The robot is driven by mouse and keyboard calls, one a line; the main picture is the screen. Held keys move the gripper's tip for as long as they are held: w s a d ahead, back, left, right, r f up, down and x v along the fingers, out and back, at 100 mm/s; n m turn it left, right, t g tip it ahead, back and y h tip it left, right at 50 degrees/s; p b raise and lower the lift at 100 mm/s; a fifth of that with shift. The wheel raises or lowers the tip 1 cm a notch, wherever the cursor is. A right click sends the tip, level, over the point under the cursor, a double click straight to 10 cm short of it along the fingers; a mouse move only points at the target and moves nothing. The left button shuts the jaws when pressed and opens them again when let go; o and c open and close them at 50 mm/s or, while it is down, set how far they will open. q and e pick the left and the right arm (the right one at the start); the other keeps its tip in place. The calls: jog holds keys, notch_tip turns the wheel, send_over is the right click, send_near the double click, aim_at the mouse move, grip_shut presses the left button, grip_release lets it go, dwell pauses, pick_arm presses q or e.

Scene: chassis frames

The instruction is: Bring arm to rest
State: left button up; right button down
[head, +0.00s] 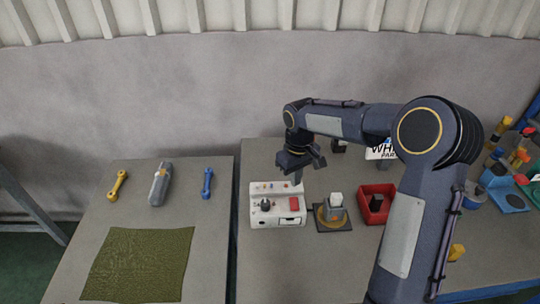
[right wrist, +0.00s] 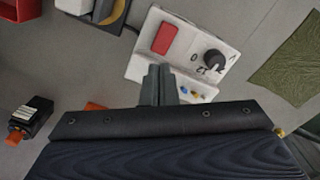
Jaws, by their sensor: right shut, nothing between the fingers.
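My right arm (head: 405,215) reaches in from the right in the head view and bends over the right table. Its gripper (head: 298,178) points down just above the back of a white control box (head: 278,219). In the right wrist view the gripper's fingers (right wrist: 159,80) are together, with nothing between them. The box (right wrist: 146,67) lies beyond the fingertips, with a red button (right wrist: 165,38) and a black dial (right wrist: 214,60). I cannot tell whether the fingertips touch the box. My left gripper is not in view.
A stand with a grey-white block (head: 335,208) and a red bin (head: 376,203) sit right of the box. The left table holds a yellow wrench-like piece (head: 117,186), a grey tool (head: 160,184), a blue piece (head: 207,183) and a green cloth (head: 138,264). A gap separates the tables.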

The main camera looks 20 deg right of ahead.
jog(key=s+r+m+t+y, duration=0.1)
jog(key=s+r, duration=0.4)
jog(key=s, duration=0.2)
jog(key=s+r+m+t+y, duration=0.1)
jog(key=s+r+t, duration=0.1)
jog(key=s+r, duration=0.45)
jog(key=s+a+f+m+t+y, duration=0.1)
jog(key=s+a, duration=0.1)
jog(key=s, duration=0.5)
jog(key=s+a+f+m+t, duration=0.1)
jog(key=s+a+f, duration=0.1)
jog(key=s, duration=0.5)
jog(key=shift+s+f+m+t+y, duration=0.2)
jog(key=shift+f+m+t+y, duration=0.1)
jog(key=shift+m+y, duration=0.1)
jog(key=shift+a, duration=0.1)
